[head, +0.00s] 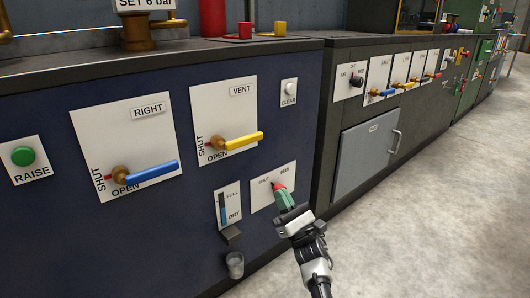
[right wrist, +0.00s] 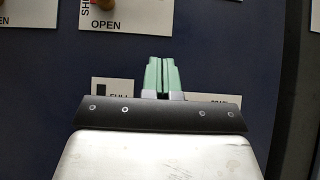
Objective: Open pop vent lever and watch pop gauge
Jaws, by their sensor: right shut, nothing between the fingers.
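On the dark blue cabinet front, a white plate marked VENT (head: 222,108) carries a yellow lever (head: 238,141). The lever lies nearly level, pointing right, with SHUT written at its left and OPEN below. A small white plate (head: 262,200) sits lower right, with SHUT at its left and a second word too small to read. A small red part (head: 279,187) shows on it. My right gripper (head: 284,196) is shut and empty, its green fingertips in front of that plate, close to the red part; I cannot tell if they touch. In the right wrist view the fingers (right wrist: 161,76) are together. No gauge can be made out.
A plate marked RIGHT (head: 133,130) with a blue lever (head: 152,174) is at left, near a green RAISE button (head: 23,156). Bare floor (head: 430,200) lies to the right.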

